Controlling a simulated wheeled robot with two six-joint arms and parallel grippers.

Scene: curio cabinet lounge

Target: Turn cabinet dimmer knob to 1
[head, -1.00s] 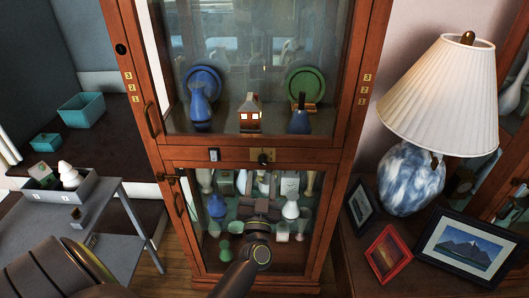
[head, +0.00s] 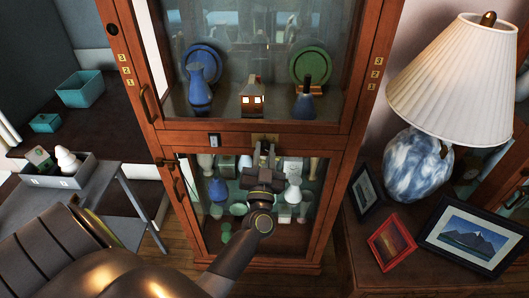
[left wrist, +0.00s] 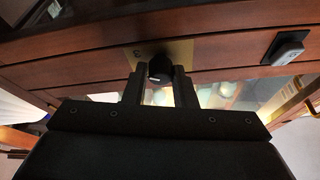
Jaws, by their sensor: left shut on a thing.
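The dimmer knob (left wrist: 160,67) is dark and round, on a brass plate (left wrist: 180,48) in the cabinet's middle rail. In the left wrist view it sits between my two finger tips, and a small pale mark shows on it. In the head view the brass plate (head: 265,138) shows just above my left gripper (head: 265,152), which hides the knob there. My left gripper is shut on the knob, its arm reaching up from below. My right gripper is not in view.
A small switch (head: 214,140) is on the rail left of the plate; it also shows in the left wrist view (left wrist: 286,47). Glass doors with vases and plates lie above and below. A lamp (head: 440,80) and picture frames stand at right, a grey cart (head: 100,185) at left.

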